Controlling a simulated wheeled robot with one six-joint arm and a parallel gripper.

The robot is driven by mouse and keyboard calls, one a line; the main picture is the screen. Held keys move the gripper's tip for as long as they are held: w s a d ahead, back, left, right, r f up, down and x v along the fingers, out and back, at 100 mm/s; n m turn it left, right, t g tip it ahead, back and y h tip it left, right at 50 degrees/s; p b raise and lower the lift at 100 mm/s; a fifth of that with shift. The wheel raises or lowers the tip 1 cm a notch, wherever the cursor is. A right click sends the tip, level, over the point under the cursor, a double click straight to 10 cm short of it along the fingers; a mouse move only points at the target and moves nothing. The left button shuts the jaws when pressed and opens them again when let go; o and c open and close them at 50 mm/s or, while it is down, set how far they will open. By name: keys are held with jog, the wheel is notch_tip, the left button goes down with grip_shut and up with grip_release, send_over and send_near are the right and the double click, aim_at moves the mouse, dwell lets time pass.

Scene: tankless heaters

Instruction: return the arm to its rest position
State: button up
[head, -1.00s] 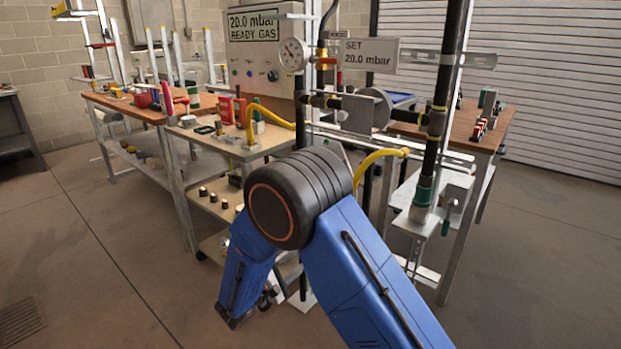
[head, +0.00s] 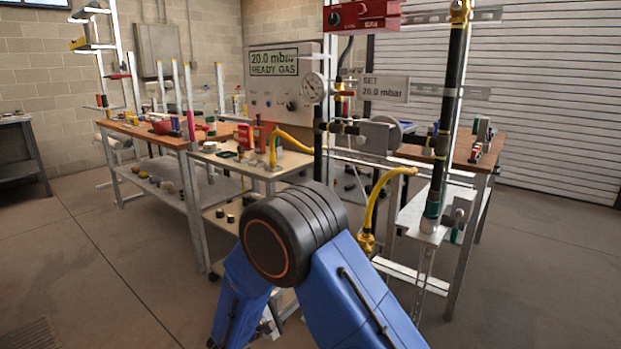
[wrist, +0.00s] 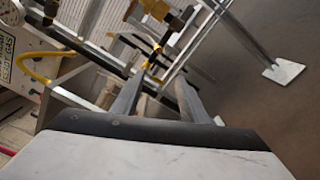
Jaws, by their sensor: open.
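My blue arm (head: 350,290) is bent, with its black elbow joint (head: 290,235) low in the middle of the head view. The forearm (head: 240,295) points down from the elbow and runs to the bottom edge. My gripper is not clearly visible in the head view. In the wrist view my gripper (wrist: 157,90) shows two grey fingers set apart, with nothing seen held between them. Yellow and dark pipe fittings lie beyond the fingertips, and I cannot tell how far off they are.
A pipe stand with a black vertical pipe (head: 446,130), yellow hose (head: 380,195) and gauge (head: 313,88) stands just beyond the arm. A red box (head: 360,15) hangs above. Workbenches stand left (head: 150,135) and right (head: 466,150). Floor (head: 110,270) is open at left.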

jog(key=s+d+r+m+g, duration=0.3)
jog(key=s+d+r+g, duration=0.1)
jog(key=d, duration=0.6)
jog(key=s+d+r+m+g, duration=0.3)
jog(key=s+d+r+g, duration=0.15)
jog(key=d, duration=0.55)
jog(key=s+d+r+m+g, duration=0.3)
jog(key=s+d+r, duration=0.15)
jog(key=d, duration=0.55)
jog(key=s+d+r+m+y, duration=0.1)
jog(key=s+m+y, duration=0.1)
jog(key=s, duration=0.6)
jog(key=s+d+r+m+t+y, duration=0.1)
jog(key=s+d+r+m+y, duration=0.1)
jog(key=s+y, duration=0.3)
jog(key=s+d+r+m+t+y, duration=0.1)
jog(key=s+y, duration=0.3)
jog(key=s, duration=0.7)
jog(key=shift+d+r+m, duration=0.15)
jog(key=shift+r+m, duration=0.4)
jog(key=shift+m, duration=0.25)
